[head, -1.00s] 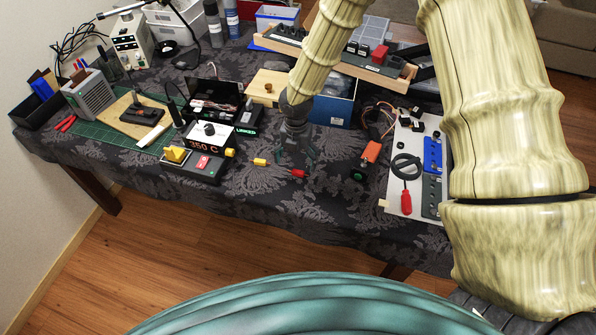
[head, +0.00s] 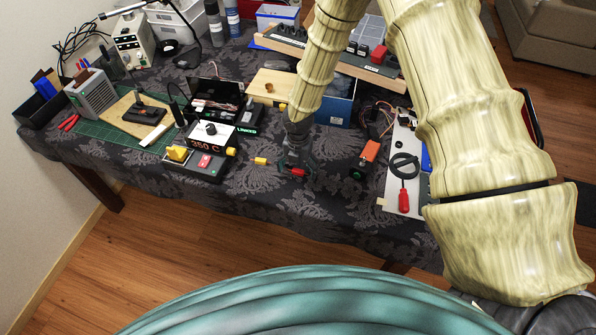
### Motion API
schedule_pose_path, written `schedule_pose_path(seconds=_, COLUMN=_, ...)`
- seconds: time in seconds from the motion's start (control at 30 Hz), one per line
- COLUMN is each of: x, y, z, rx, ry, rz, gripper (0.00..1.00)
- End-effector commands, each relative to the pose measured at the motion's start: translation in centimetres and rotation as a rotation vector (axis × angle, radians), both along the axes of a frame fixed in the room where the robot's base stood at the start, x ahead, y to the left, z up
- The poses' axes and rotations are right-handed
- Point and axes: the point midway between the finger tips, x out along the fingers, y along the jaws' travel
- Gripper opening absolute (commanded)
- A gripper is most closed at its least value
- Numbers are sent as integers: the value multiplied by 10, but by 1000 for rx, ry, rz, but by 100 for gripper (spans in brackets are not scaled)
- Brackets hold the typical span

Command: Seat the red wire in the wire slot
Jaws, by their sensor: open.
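A small red piece (head: 297,172), which looks like the red wire's end, lies on the dark patterned cloth near the table's front middle. My gripper (head: 296,165) points down right at it, jaws open. The fingers partly cover the red piece, and I cannot tell whether they touch it. A small yellow piece (head: 261,161) lies to the left. I cannot make out the wire slot for certain in the head view.
A station reading 350 C (head: 207,143) with a yellow-knobbed box stands to the left. An orange block (head: 370,151) and a white board (head: 398,193) with a red screwdriver (head: 404,200) are to the right. A blue box (head: 334,108) stands behind my gripper. The cloth in front is clear.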

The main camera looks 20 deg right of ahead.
Motion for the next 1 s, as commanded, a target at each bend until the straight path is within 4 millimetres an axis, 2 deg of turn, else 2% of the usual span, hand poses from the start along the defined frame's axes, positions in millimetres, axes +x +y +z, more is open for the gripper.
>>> schedule_pose_path(seconds=0.07, x=0, y=0, z=0, rx=0, ry=0, rz=0, gripper=89)
schedule_pose_path(seconds=0.4, x=0, y=0, z=0, rx=0, ry=0, rz=0, gripper=27)
schedule_pose_path(seconds=0.47, x=0, y=0, z=0, rx=0, ry=0, rz=0, gripper=19)
schedule_pose_path(seconds=0.83, x=0, y=0, z=1, rx=0, ry=0, rz=0, gripper=19)
schedule_pose_path(seconds=1.0, x=1, y=0, z=8, rx=0, ry=-1, rz=-1, gripper=19)
